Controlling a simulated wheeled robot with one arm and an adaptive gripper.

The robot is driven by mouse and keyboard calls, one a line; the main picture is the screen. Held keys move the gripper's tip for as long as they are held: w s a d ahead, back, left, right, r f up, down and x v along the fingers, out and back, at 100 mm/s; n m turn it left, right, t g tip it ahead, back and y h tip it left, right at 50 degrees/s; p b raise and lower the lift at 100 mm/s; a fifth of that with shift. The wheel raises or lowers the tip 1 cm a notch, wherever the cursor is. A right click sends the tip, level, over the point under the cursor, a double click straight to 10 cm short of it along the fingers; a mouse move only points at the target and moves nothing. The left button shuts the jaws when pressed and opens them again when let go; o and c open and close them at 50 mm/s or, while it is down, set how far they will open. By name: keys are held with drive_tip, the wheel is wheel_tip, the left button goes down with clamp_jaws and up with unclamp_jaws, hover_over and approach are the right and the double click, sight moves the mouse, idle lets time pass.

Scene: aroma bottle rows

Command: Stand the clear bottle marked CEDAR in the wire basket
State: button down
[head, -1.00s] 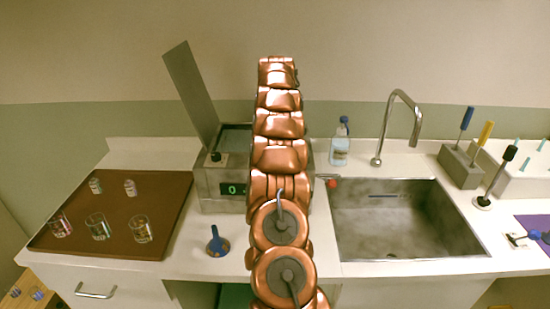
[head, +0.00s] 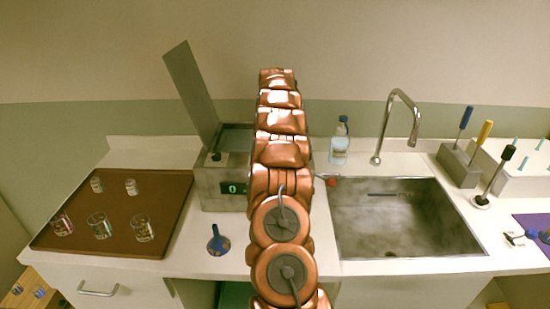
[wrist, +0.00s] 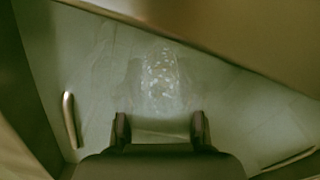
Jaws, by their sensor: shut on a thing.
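My gripper (wrist: 160,130) shows at the bottom of the wrist view, its two dark fingers apart with a see-through, speckled thing between and beyond them. This looks like a clear bottle (wrist: 160,80), held in the jaws. Its marking cannot be read, so I cannot tell whether it says CEDAR. In the head view my gripper is hidden by my own arm. The wire basket cannot be made out in either view.
A brown tray (head: 120,225) with several small clear glass vessels stands on the counter at left. A metal box with a raised lid (head: 190,95), a sink (head: 400,225) and a bottle with a blue cap (head: 339,148) surround my arm. A bar handle (wrist: 70,120) shows at left in the wrist view.

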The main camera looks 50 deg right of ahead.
drive_tip(key=c, duration=0.7)
unclamp_jaws()
drive_tip(key=shift+r+p, duration=1.35)
drive_tip(key=shift+r, duration=4.8)
